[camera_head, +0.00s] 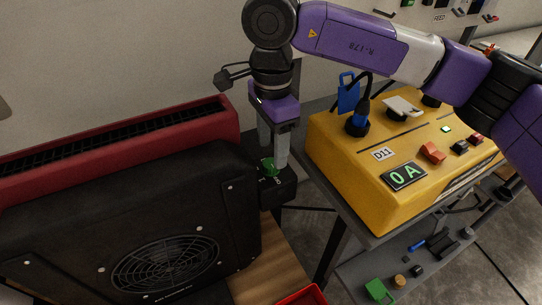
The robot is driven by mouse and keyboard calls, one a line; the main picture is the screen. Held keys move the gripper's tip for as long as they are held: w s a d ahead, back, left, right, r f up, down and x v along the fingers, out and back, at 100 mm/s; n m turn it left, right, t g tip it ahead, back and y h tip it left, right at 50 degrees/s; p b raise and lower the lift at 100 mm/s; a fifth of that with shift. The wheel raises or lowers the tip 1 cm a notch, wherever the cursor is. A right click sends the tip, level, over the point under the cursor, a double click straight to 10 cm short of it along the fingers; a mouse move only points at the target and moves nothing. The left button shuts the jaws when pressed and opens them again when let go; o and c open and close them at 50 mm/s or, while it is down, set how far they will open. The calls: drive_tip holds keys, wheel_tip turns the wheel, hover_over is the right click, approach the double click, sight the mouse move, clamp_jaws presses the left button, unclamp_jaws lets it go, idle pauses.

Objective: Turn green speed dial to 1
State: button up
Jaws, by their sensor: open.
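The green speed dial (269,166) sits on top of a small black box (278,190) at the right side of a large black fan unit (130,220). White markings show beside the dial, too small to read for certain. My gripper (273,160) points down from above, with its fingers around or right beside the dial. One finger hides part of the dial, and I cannot tell whether the fingers touch it. The jaws are open. The dial's pointing direction cannot be made out.
A yellow control box (350,175) with a "0 A" display (404,176) stands on a grey table to the right, close to my arm. A red heater-like housing (110,135) lies behind the fan unit. A lower shelf (370,265) holds loose parts, including a green one.

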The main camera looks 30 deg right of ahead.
sight(272, 162)
drive_tip(key=shift+f, duration=1.95)
clamp_jaws()
